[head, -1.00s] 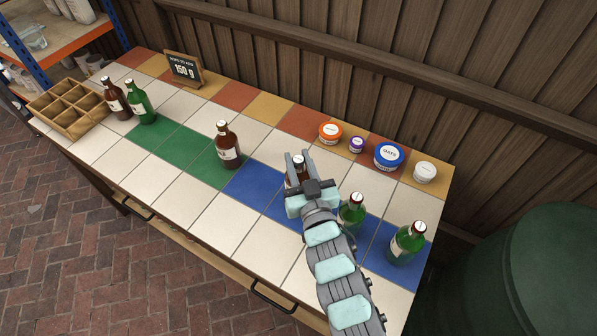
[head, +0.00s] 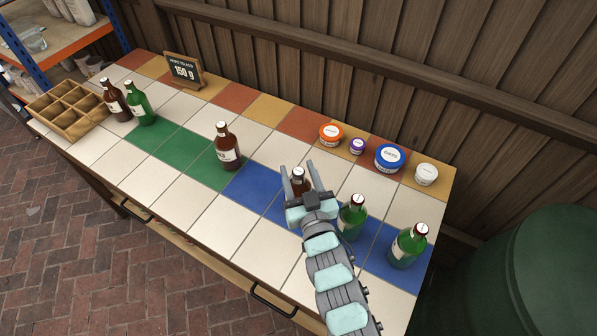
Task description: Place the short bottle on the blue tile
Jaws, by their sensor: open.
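A brown bottle (head: 298,174) with a white cap stands upright between the fingers of my gripper (head: 298,173). The fingers are open, one on each side of its neck and shoulders. My gripper hides its lower part and base, so I cannot tell for sure which tile it is on. Blue tiles (head: 251,184) run in a row from the middle of the bench to its right end, beside and around my gripper. Two green bottles, one near my gripper (head: 351,218) and one at the right end (head: 408,246), stand by this row.
Another brown bottle (head: 228,148) stands at the end of the green tiles (head: 169,150). A sign (head: 184,70), a wooden crate (head: 68,112) and two bottles are at the left. The front white tiles are clear.

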